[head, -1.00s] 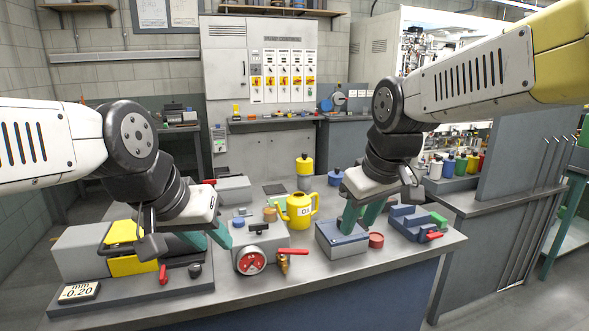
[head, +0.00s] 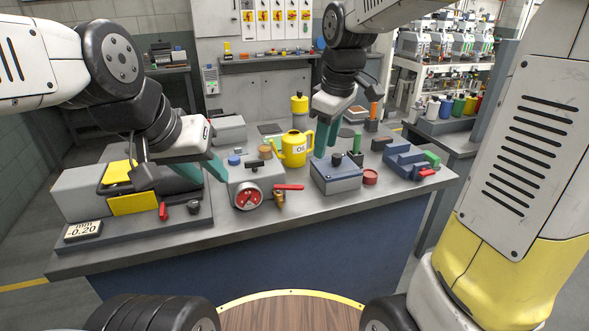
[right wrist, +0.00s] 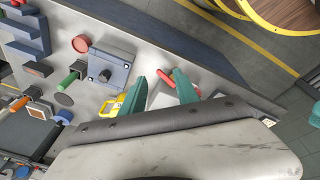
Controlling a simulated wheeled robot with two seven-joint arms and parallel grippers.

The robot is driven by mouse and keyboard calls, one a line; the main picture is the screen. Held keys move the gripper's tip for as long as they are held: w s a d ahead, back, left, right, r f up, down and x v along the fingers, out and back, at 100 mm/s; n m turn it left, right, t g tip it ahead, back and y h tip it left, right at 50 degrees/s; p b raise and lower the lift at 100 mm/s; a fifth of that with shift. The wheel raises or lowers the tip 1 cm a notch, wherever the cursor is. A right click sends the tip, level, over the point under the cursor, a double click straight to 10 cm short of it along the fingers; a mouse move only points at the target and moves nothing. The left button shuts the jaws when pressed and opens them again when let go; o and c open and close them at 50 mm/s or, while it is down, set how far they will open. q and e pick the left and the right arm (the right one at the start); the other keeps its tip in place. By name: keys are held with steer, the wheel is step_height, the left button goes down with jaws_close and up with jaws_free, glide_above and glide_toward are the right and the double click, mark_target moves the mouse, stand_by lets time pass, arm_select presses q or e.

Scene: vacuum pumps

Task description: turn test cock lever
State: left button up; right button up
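The test cock (head: 279,196) is a small brass fitting beside the red-dial gauge on the front of a grey pump block (head: 252,178). Its red lever (head: 290,187) points to the right, about level. In the right wrist view the lever (right wrist: 166,78) shows between my right fingers, at a distance. My right gripper (head: 326,145) is open and empty, above the bench between the yellow oil can and the blue-grey box; its spread fingers (right wrist: 159,76) show in the wrist view. My left gripper (head: 180,174) is open with its teal fingers apart, left of the pump block.
The yellow oil can (head: 294,148) stands behind the cock. The blue-grey box (head: 337,175) and a red cap (head: 370,177) lie to the right. The bench front edge near the cock is clear.

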mark_target(296, 186)
steer(key=w+a+f+n, duration=0.2)
steer(key=w+a+f+n+g, duration=0.1)
steer(key=w+a+f+n, duration=0.1)
steer(key=w+f, duration=0.1)
steer(key=w+a+f+n+g+h, duration=0.1)
steer(key=w+a+f+n, duration=0.1)
steer(key=w+f, duration=0.1)
steer(key=shift+a+f, duration=0.25)
steer(key=shift+a, duration=0.05)
step_height(296, 186, down, 8)
steer(key=shift+r, duration=0.25)
jaws_close()
stand_by(0.9)
